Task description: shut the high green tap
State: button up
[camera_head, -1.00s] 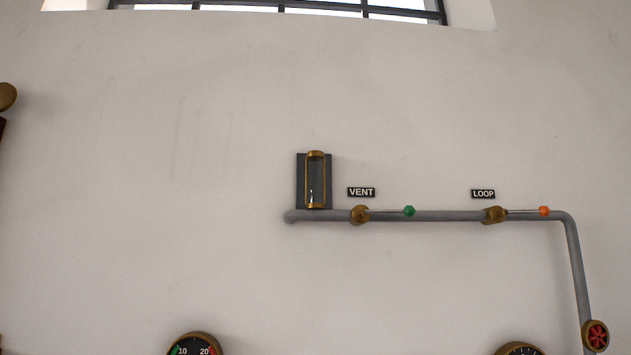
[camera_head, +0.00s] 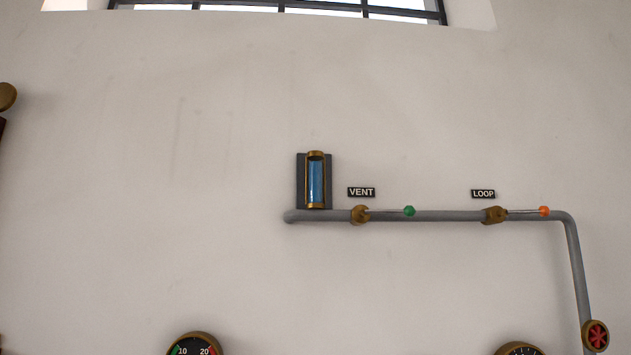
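The green tap (camera_head: 409,211) has a brass body on the grey pipe (camera_head: 440,216) high on the wall, under a VENT label (camera_head: 361,192). Its lever with the green knob points right, lying along the pipe. A sight glass (camera_head: 316,180) in a brass frame stands at the pipe's left end and is filled with blue liquid nearly to the top. My gripper is not in view.
An orange-knobbed tap (camera_head: 544,211) under a LOOP label (camera_head: 483,194) sits further right, its lever also along the pipe. Gauges (camera_head: 195,345) show at the bottom edge.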

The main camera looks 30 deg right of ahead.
aim_at(409, 210)
jog(key=k+l+z, duration=0.15)
jog(key=l+z, duration=0.2)
jog(key=z, duration=0.15)
jog(key=l+z, duration=0.45)
jog(key=k+j, duration=0.05)
